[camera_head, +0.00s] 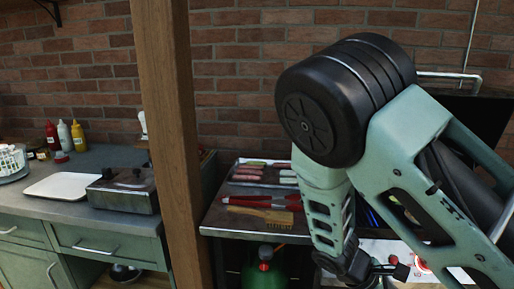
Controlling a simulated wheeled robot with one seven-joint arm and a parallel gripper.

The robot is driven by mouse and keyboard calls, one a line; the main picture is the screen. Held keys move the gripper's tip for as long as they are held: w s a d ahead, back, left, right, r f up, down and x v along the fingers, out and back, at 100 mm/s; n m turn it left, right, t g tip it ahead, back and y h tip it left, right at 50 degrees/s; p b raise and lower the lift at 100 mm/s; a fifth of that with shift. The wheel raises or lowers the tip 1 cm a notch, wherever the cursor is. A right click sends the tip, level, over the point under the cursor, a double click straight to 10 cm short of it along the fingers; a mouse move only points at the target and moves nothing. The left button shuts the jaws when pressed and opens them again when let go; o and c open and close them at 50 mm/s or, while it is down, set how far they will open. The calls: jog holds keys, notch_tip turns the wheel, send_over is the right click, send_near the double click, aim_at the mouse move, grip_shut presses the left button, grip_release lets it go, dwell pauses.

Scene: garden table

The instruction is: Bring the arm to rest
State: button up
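My arm, pale green with black joints, fills the right of the head view. Its big black joint is at the upper middle, and a slotted green link hangs down from it in front of the right end of the side table. The lower end of that link meets a dark joint near the bottom edge. I cannot make out any gripper fingers, so the gripper's position and whether it holds anything are hidden.
A metal side table (222,222) bears a tray with sausages (247,171), red-handled tools (262,199) and a brush (261,214). A green gas bottle (265,272) stands below. A wooden post (172,130) separates it from a counter (60,207) with a white board (62,186).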

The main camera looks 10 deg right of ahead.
jog(key=s+a+r+m+t+y, duration=0.1)
jog(key=s+a+r+m+y, duration=0.1)
jog(key=s+a+r+y, duration=0.2)
jog(key=s+a+r+m+t+y, duration=0.1)
jog(key=s+a+r+m+y, duration=0.2)
jog(key=a+r, duration=1)
jog(key=s+a+y, duration=0.2)
jog(key=s, duration=0.3)
jog(key=shift+s+t, duration=0.4)
